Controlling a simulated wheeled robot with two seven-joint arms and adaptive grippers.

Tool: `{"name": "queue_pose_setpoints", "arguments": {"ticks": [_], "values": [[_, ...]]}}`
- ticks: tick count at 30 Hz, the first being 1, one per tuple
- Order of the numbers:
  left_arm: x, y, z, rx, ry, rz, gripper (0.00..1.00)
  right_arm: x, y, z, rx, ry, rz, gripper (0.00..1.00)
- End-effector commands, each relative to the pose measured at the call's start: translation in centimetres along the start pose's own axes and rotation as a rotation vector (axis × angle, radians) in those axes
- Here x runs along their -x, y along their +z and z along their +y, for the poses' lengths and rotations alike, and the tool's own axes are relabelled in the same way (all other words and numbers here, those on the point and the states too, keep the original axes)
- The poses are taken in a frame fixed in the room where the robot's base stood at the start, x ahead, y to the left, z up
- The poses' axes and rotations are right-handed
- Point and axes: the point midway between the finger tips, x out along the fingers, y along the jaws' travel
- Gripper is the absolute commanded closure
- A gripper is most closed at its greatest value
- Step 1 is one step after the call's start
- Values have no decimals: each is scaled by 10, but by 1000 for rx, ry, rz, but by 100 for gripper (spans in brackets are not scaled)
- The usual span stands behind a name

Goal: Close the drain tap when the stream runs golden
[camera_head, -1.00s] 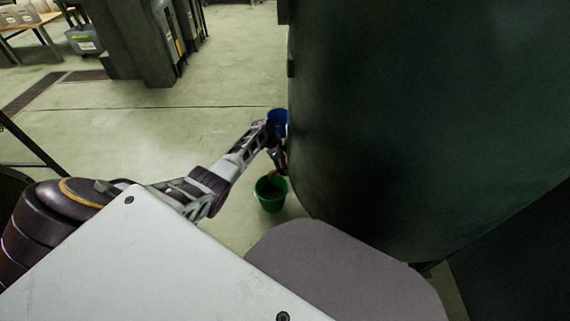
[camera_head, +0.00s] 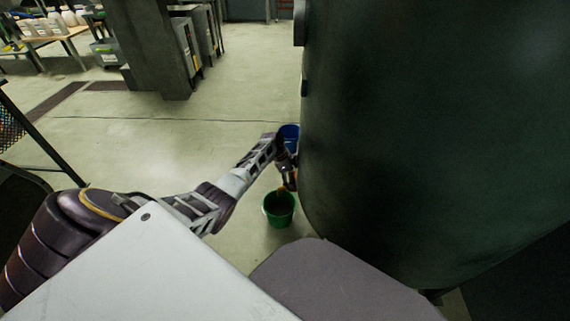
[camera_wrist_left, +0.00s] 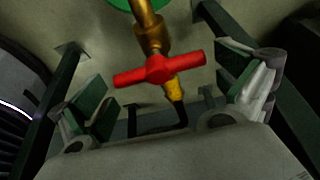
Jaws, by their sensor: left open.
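My left gripper (camera_wrist_left: 172,95) is open, with one finger on each side of the handle and a gap on both sides. In the head view my left gripper (camera_head: 288,178) is beside the dark tank, above a green bucket (camera_head: 278,222). A small orange-brown patch (camera_head: 282,190) shows between gripper and bucket; I cannot tell whether it is the stream. The tap itself is not clear there. My right gripper is out of view.
The large dark tank (camera_head: 430,120) fills the right side. A blue bucket (camera_head: 290,131) stands behind my left gripper. A pillar (camera_head: 158,50), grey cabinets (camera_head: 203,30) and a table (camera_head: 60,38) with bottles stand at the back left. The floor between is clear.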

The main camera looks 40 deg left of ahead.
Motion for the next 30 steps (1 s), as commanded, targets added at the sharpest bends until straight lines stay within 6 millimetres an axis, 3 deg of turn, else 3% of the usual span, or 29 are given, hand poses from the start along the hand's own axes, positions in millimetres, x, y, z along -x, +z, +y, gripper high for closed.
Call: {"name": "queue_pose_setpoints", "arguments": {"ticks": [30], "values": [[100, 1, 0, -2, -1, -2, 0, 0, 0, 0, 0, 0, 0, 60]]}}
